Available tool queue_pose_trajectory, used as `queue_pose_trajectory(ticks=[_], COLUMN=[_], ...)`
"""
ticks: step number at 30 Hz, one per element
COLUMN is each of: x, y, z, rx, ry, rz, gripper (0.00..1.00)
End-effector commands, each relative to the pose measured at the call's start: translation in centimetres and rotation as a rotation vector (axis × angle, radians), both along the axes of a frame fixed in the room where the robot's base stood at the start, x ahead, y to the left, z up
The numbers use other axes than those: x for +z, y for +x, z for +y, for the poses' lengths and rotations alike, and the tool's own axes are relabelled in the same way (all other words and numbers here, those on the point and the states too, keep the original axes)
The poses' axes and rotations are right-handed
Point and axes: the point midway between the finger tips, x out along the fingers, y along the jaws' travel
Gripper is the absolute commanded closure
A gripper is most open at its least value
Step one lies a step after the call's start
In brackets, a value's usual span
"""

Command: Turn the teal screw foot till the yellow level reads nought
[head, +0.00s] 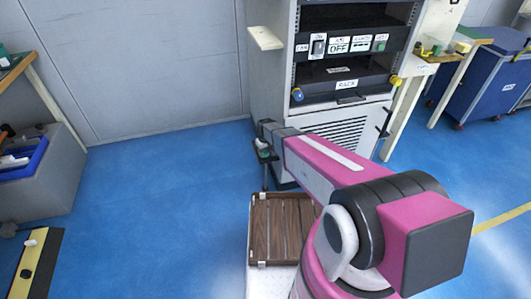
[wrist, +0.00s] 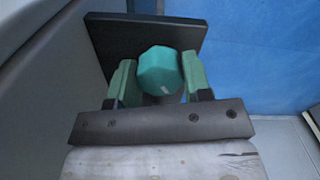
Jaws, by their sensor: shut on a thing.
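The teal screw foot (wrist: 160,70) shows in the wrist view as a faceted knob with a small pale mark on its face. My gripper (wrist: 160,80) is shut on it, one green finger on each side. A dark square plate (wrist: 110,40) lies behind the foot. In the head view my gripper (head: 264,151) is low beside the left side of the grey rack cabinet (head: 330,134), and the foot cannot be made out there. I cannot pick out the yellow level or its reading for certain in either view.
A wooden slatted platform (head: 270,228) lies below my arm. A side bench (head: 445,57) with small yellow and green items stands right of the cabinet, near a blue bin (head: 478,78). A grey box (head: 40,175) stands at the left. Blue floor (head: 160,200) is clear between.

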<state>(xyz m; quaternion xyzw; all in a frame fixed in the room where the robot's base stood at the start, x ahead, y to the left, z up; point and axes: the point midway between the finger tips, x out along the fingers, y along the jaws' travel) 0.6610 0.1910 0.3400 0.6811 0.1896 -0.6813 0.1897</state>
Motion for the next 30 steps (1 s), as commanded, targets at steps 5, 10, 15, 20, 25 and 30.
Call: queue_pose_trajectory(ticks=[5, 10, 15, 20, 25, 30], x=[0.0, 0.0, 0.5, 2.6, 5.9, 8.7], y=[0.0, 0.0, 0.0, -0.1, -0.1, -0.1], z=[0.0, 0.0, 0.0, 0.0, 0.0, 0.0], rx=[-0.001, -0.001, -0.001, -0.001, -0.001, -0.001], ry=[0.001, 0.0, 0.001, 0.001, 0.001, 0.0], rz=[-0.001, 0.0, -0.001, -0.003, -0.003, -0.002], gripper=[0.29, 0.29, 0.29, 0.29, 0.29, 0.29])
